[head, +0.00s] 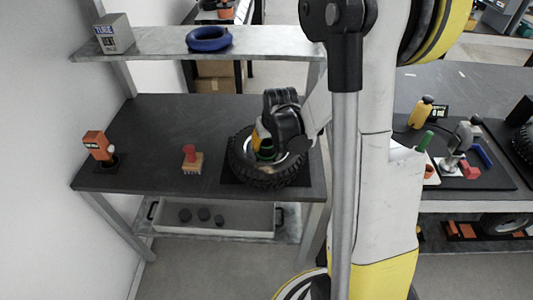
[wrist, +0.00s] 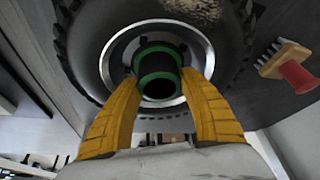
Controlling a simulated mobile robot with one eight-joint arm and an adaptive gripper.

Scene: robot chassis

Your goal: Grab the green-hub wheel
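The green-hub wheel (head: 258,180) lies flat on a dark mat at the right of the dark-topped bench. It has a black knobbly tyre, a silver rim and a green hub (head: 266,151). In the wrist view the green hub (wrist: 158,74) stands in the middle of the silver rim. My gripper (head: 260,142) is over the wheel, pointing down at the hub. Part of the wheel is hidden behind my gripper.
A red-handled brush (head: 192,160) stands left of the wheel, and an orange tool (head: 98,145) stands at the bench's left end. A shelf (head: 160,45) above holds a blue ring (head: 209,39) and a grey box (head: 114,33). The bench is bare between them.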

